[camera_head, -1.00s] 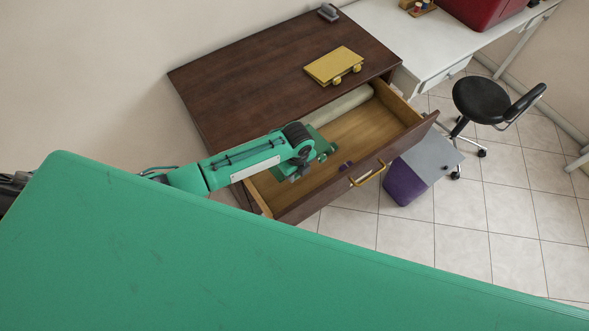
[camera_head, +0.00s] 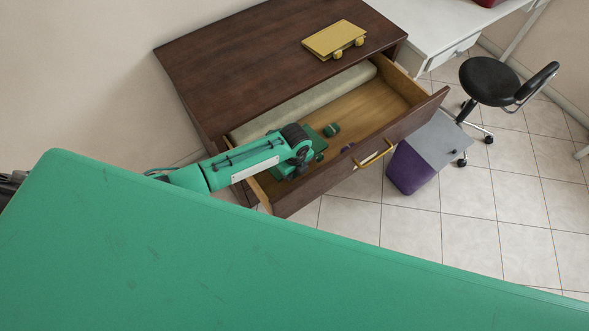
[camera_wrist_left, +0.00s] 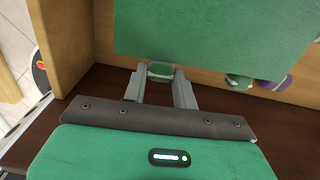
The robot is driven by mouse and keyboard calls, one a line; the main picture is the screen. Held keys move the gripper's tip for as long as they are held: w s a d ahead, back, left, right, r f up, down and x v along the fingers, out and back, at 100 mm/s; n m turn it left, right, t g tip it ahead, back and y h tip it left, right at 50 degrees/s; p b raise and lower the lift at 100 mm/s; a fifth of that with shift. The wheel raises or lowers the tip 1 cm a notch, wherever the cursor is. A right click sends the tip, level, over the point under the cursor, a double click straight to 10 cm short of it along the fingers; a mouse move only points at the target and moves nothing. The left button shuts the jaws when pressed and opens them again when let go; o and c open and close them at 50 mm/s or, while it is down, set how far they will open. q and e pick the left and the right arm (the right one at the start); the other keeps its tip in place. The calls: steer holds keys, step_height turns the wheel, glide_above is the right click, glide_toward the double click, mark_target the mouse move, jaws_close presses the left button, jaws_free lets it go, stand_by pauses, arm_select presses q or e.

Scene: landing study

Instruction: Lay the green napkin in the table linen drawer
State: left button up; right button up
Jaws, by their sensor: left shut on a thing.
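The drawer (camera_head: 395,88) is pulled open below the dark brown top. My left gripper (camera_head: 299,167) is over its left part, near the front panel. In the left wrist view the gripper (camera_wrist_left: 160,84) is shut on a small green piece with a pale band, at the edge of a flat green sheet, the green napkin (camera_wrist_left: 215,30). The napkin also shows beside the gripper in the head view (camera_head: 313,142). I cannot tell whether it touches the drawer floor. A small banded green roll (camera_head: 331,129) and a purple one (camera_head: 347,147) show to its right. My right gripper is out of view.
A long pale roll (camera_head: 310,100) lies along the drawer's back. The drawer's right floor is bare. A purple bin (camera_head: 408,168) and black chair (camera_head: 490,82) stand beyond.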

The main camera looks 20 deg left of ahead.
arm_select(q)
step_height(320, 180, down, 6)
steer(key=b, duration=0.3)
steer(key=shift+r, duration=0.15)
steer(key=shift+f, duration=0.25)
steer(key=shift+f+b, duration=0.3)
steer(key=shift+f, duration=0.1)
steer(key=shift+f, duration=0.45)
stand_by(0.5)
steer(key=o, duration=1)
